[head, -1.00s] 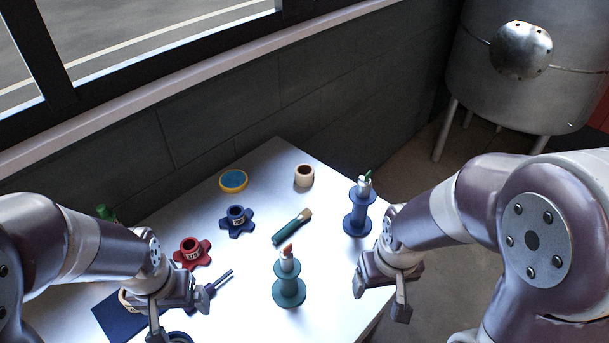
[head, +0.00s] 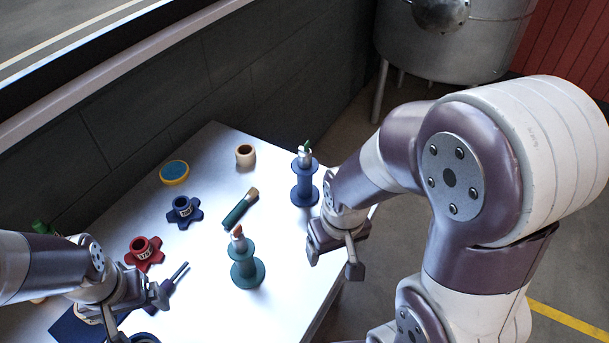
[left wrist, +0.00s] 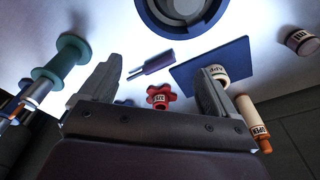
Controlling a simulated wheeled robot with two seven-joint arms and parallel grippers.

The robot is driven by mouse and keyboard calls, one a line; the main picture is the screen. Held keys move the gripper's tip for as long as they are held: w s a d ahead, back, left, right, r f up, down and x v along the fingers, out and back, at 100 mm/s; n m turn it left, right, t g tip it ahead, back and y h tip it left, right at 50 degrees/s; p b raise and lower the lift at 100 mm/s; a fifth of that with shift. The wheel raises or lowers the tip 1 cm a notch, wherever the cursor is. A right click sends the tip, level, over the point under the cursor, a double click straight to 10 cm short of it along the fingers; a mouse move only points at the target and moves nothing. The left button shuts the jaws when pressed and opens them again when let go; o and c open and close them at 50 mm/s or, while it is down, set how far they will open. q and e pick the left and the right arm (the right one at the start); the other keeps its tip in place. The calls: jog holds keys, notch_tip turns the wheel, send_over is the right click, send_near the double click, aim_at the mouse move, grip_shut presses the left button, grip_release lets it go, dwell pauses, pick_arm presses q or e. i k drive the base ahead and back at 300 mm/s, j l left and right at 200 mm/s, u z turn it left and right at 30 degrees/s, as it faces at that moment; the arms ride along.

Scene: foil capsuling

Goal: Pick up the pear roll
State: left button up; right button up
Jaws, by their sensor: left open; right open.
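I cannot tell for sure which thing is the pear roll, as the labels are too small to read. A cream labelled roll (left wrist: 217,74) sits at the blue mat (left wrist: 207,66) in the left wrist view, partly behind a finger. In the head view a beige roll (head: 245,156) stands at the table's back. My left gripper (head: 137,312) is open and empty over the near left of the table; its fingers (left wrist: 155,75) show apart. My right gripper (head: 334,262) is open and empty by the right edge.
A teal spool (head: 248,270) and a blue spool (head: 305,190) stand upright. A dark-handled tool (head: 178,275) lies close to my left gripper. A wall runs behind.

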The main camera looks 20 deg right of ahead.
aim_at(246, 155)
jog(key=i+l+z, duration=0.35)
jog(key=l, duration=0.25)
jog(key=i+l+z, duration=0.4)
jog(key=i+l, duration=0.1)
jog(key=i, duration=0.05)
